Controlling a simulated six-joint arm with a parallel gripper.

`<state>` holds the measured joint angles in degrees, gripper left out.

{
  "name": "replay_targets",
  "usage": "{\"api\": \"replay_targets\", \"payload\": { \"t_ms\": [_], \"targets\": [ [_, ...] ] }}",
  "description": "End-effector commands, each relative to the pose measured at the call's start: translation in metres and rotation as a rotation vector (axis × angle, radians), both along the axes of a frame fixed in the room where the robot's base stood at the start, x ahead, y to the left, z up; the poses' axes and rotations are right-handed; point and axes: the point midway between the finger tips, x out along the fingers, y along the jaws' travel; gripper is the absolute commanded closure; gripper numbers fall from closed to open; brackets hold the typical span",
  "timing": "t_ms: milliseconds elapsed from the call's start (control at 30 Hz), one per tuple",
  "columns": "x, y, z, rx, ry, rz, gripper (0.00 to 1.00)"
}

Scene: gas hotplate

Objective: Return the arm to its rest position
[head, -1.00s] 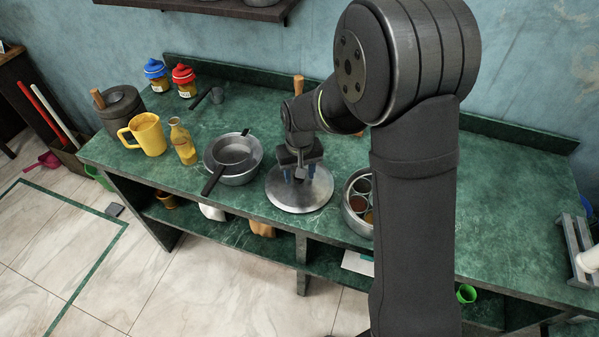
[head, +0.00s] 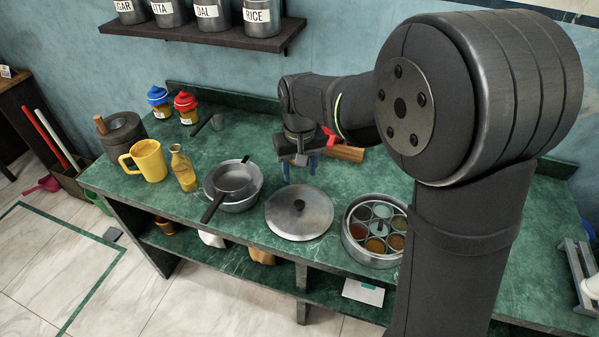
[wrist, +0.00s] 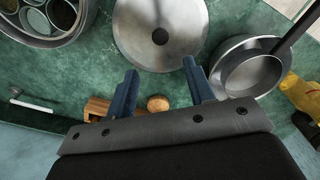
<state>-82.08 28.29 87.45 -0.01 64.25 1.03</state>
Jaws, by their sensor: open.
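My gripper (head: 299,170) has blue fingers and hangs above the green counter (head: 350,185), behind the round metal lid (head: 283,224) with its dark knob. The lid (wrist: 140,50) lies flat on the counter, apart from the fingers. My arm reaches in from the right side of the head view and hides part of the counter behind it.
Left of the lid stands a metal pot (head: 240,201) with a pan on it. A round spice box (head: 353,245) is right of it. A yellow mug (head: 149,163), bottle (head: 182,170) and jars stand left. A shelf (head: 215,35) with canisters hangs above. A wooden board (head: 345,153) lies behind.

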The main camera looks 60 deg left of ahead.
Motion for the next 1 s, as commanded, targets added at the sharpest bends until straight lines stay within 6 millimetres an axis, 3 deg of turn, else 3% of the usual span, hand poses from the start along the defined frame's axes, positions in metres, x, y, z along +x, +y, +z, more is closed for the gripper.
{"api": "replay_targets", "payload": {
  "t_ms": [233, 367, 900, 967, 1000],
  "targets": [
    [0.0, 0.0, -0.003, -0.001, 0.0, 0.0, 0.51],
    [0.0, 0.0, -0.014, -0.002, 0.0, 0.0, 0.51],
    [0.0, 0.0, -0.118, -0.004, 0.001, 0.0, 0.51],
    [0.0, -0.001, -0.128, -0.004, 0.001, 0.0, 0.51],
    [0.0, 0.001, -0.115, 0.005, -0.001, 0.0, 0.51]
  ]
}}
